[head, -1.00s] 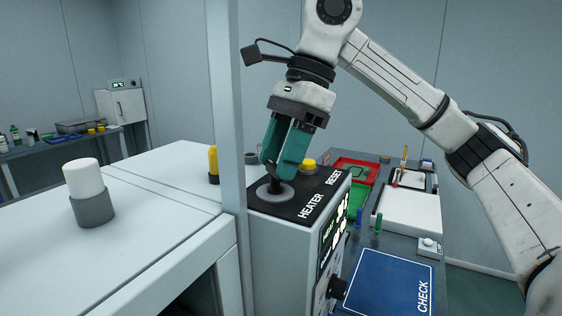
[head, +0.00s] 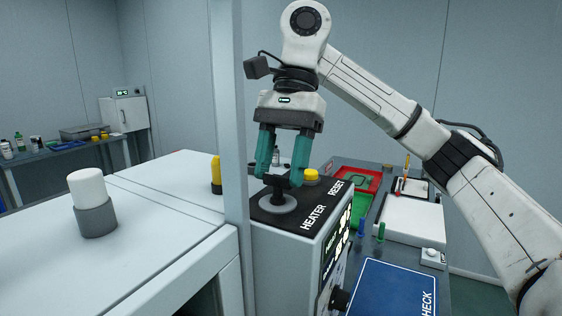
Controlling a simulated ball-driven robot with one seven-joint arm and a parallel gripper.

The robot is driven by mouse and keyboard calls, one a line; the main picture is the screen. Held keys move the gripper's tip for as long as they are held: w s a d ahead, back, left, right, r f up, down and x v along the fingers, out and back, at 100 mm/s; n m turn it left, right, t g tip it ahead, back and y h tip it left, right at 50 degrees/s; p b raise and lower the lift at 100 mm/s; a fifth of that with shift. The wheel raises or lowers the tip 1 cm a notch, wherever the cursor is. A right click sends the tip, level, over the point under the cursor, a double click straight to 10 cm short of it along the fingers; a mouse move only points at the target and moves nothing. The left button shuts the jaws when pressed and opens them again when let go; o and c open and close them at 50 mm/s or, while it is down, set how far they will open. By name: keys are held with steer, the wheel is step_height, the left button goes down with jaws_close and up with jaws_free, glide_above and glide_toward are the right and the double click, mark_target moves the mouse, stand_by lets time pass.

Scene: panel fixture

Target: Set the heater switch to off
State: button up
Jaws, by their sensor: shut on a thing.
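The heater switch (head: 277,188) is a black handle on a round grey base, on the dark top of a panel box beside the white HEATER label (head: 314,217). My gripper (head: 280,180) points down over it, with its two teal fingers on either side of the handle. It is shut on the handle. The fingertips cover part of the handle, and I see no off mark for it.
A yellow RESET button (head: 311,176) sits just behind the switch. A pale upright post (head: 232,130) stands close to the left. To the right are a red tray (head: 362,178), a white box (head: 412,219) and a blue CHECK mat (head: 390,290).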

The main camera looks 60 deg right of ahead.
stand_by(0.4)
steer(key=o, duration=1)
steer(key=shift+o, duration=0.2)
steer(key=p+v, duration=0.1)
steer(key=v, duration=0.9)
steer(key=shift+d+r, duration=0.25)
steer(key=shift+r, duration=0.1)
